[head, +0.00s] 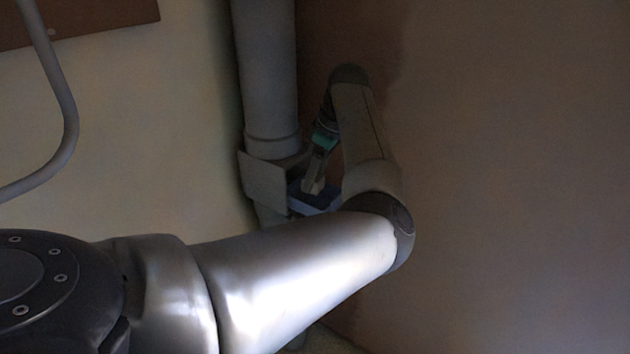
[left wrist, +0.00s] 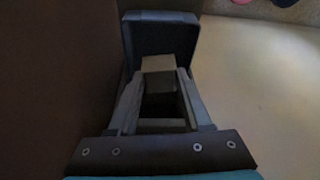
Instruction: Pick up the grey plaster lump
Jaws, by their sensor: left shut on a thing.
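My left arm comes in from the left in the head view, bends, and reaches into the shadowed corner beside the pipe. My left gripper (head: 314,186) points down at a small blue-grey box-like thing (head: 318,205). In the left wrist view, my gripper's fingers (left wrist: 158,78) are shut on a pale grey block (left wrist: 158,63), which I take for the grey plaster lump. The blue-grey box-like thing (left wrist: 160,20) is just behind the fingertips. Dim light hides the lump's exact shape and whether it touches the box. My right gripper is not in view.
A thick upright pipe (head: 268,70) with a collar stands close to the left of my gripper. A brown wall (head: 520,150) fills the right side. A thin bent tube (head: 70,110) runs at the far left, near a brown panel (head: 80,18). Pale floor lies between.

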